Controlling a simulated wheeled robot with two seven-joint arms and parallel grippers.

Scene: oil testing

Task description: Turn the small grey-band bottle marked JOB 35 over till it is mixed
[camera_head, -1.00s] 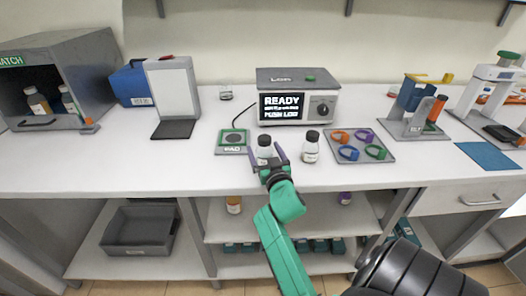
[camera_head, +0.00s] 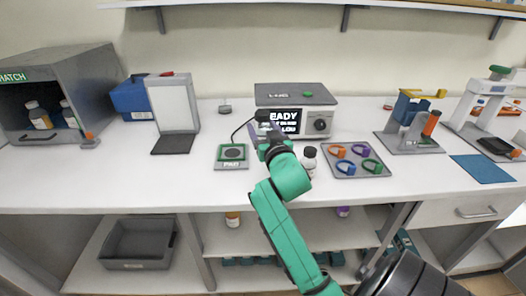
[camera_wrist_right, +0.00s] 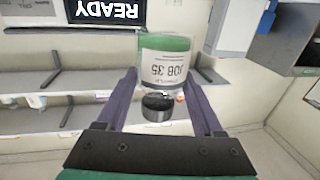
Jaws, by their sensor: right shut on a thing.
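The small bottle marked JOB 35 (camera_wrist_right: 164,68) is between the two fingers of my right gripper (camera_wrist_right: 162,92), which is shut on it. In the right wrist view its label and the display text both read upside down, its black cap is toward the bottom and a green layer is at the opposite end. In the head view the dark cap (camera_head: 262,115) is uppermost, so the bottle is upright, held above the bench before the display. My right gripper (camera_head: 264,137) hides much of it. A band colour is unclear. My left gripper is not in view.
A second black-capped bottle (camera_head: 309,160) stands just right of my right arm. The pad (camera_head: 232,165) lies to the left, the instrument (camera_head: 325,95) stands behind, and a tray with coloured rings (camera_head: 372,173) lies to the right. The bench's front left is clear.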

